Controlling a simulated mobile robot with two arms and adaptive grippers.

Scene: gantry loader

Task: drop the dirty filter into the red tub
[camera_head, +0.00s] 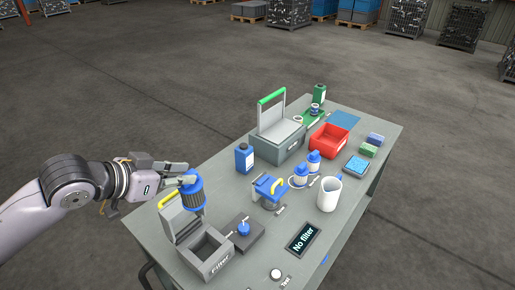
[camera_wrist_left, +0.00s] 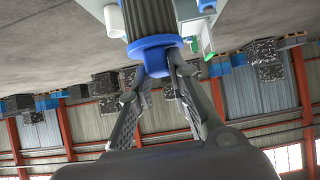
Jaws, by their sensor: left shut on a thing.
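The filter (camera_head: 192,192) is a dark pleated cylinder with blue end caps. My left gripper (camera_head: 181,179) is shut on it and holds it in the air over the open grey box marked "Filter" (camera_head: 206,252). In the left wrist view the filter (camera_wrist_left: 153,22) shows its blue cap, and the fingers (camera_wrist_left: 156,72) close on its blue knob. The red tub (camera_head: 330,138) stands at the far right part of the table, well apart from the filter. Its inside looks empty. My right gripper is not in view.
A white cylinder (camera_head: 329,194) and a "No filter" display (camera_head: 303,238) are nearer.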

